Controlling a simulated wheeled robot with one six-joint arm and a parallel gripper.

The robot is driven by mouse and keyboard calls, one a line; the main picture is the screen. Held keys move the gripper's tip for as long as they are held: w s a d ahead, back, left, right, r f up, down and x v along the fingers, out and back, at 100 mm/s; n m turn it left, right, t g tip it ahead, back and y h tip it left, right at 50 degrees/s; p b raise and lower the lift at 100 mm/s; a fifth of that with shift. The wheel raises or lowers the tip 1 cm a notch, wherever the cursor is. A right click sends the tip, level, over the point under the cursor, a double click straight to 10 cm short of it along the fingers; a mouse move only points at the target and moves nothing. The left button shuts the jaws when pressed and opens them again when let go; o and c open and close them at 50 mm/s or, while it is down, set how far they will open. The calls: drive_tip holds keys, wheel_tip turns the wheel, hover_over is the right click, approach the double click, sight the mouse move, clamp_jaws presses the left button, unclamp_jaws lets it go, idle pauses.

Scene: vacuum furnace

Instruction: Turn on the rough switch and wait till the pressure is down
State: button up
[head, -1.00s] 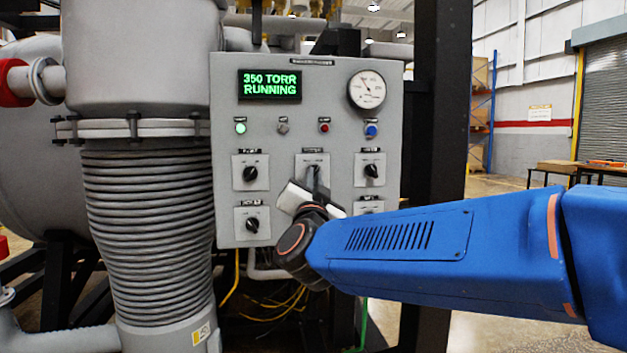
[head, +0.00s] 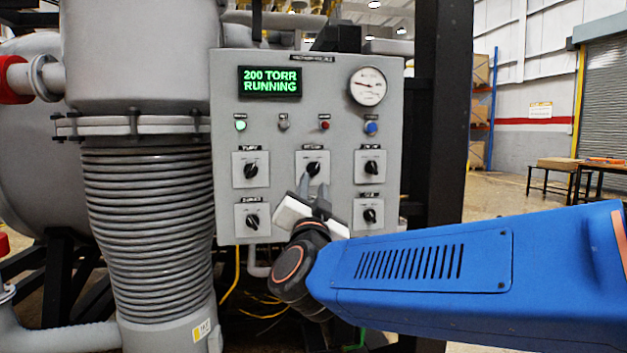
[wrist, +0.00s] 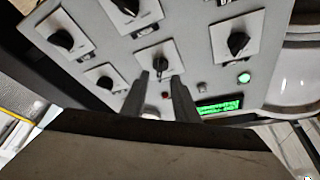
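The grey control panel (head: 285,205) fills the middle of the head view. Its green display (head: 270,81) reads 200 TORR RUNNING and also shows in the wrist view (wrist: 218,106). The black rotary switch (head: 312,169) in the top middle has a label too small to read; its handle points diagonally up and right. It also shows in the wrist view (wrist: 160,66). My gripper (head: 312,187) is just below this switch, fingers apart and empty. In the wrist view the fingertips (wrist: 161,76) stand short of the switch, which is clear of them.
A round gauge (head: 368,86) is at upper right. A green lamp (head: 240,125) is lit. A ribbed grey pipe (head: 148,220) stands left of the panel, a black post (head: 440,130) right.

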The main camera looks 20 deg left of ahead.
drive_tip(key=v, duration=1.1)
drive_tip(key=shift+s+f, duration=0.15)
drive_tip(key=shift+s, duration=0.1)
drive_tip(key=w+d+f+n+g+y, duration=0.2)
drive_tip(key=w+d+f+n+g, duration=0.15)
drive_tip(key=w+d, duration=0.45)
drive_tip(key=s+d+f+n+g+h, duration=0.1)
drive_tip(key=d+f+g, duration=0.1)
drive_tip(key=d+f, duration=0.35)
drive_tip(key=d+f+n+g, duration=0.1)
drive_tip(key=d+f+g, duration=0.15)
drive_tip(key=d, duration=0.65)
drive_tip(key=s+d+f+m+g+h, duration=0.1)
drive_tip(key=s+d+f+g+h, duration=0.1)
drive_tip(key=s+d+f, duration=0.5)
drive_tip(key=s+d+f+m+g+h, duration=0.1)
drive_tip(key=s+d+f+g+h, duration=0.2)
drive_tip(key=s+d+f, duration=0.3)
drive_tip(key=s+d+f+m+g+h, duration=0.1)
drive_tip(key=s+d+f, duration=0.6)
drive_tip(key=d, duration=0.7)
drive_tip(key=shift+s+d+f+g+h, duration=0.35)
drive_tip(key=shift+g+h, duration=0.45)
drive_tip(key=shift+h, duration=0.4)
drive_tip(key=shift+r, duration=0.1)
idle(0.4)
